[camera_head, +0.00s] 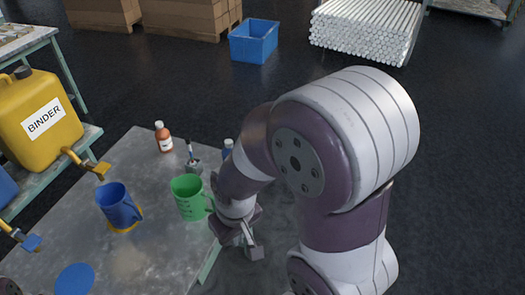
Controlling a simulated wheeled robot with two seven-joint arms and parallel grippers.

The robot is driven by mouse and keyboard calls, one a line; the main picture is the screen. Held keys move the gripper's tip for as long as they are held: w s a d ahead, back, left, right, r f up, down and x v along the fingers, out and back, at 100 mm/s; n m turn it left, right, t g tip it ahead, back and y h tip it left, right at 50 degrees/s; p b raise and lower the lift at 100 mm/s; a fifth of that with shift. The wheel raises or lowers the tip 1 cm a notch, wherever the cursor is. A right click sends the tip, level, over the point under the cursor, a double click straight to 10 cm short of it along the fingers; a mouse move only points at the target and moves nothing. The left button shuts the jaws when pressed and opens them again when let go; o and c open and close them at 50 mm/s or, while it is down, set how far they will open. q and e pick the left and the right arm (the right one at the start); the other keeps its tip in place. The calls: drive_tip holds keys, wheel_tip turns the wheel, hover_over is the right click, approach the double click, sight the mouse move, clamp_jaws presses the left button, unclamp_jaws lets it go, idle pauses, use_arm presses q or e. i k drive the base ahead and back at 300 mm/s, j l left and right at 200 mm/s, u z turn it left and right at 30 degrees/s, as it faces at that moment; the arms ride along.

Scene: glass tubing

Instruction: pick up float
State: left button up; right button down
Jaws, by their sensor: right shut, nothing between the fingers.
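I cannot tell for certain which thing is the float. A small grey holder (194,167) with a thin, dark-topped upright piece (189,148) stands on the grey table (150,255), and it may be the float's stand. My right gripper (251,246) is shut and empty by the table's right edge, pointing down, just right of the green mug (187,198). My right arm hides the floor and part of the table edge behind it.
A blue jug (117,203) stands on a yellow disc, with a blue disc (75,280) nearer. A yellow binder canister (40,118) is on the left bench.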

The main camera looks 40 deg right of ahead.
sight(192, 163)
drive_tip(key=z, duration=0.65)
drive_tip(key=i+l+z, duration=0.25)
drive_tip(key=i+l, duration=0.15)
drive_tip(key=i+l+z, duration=0.2)
drive_tip(key=i, duration=0.3)
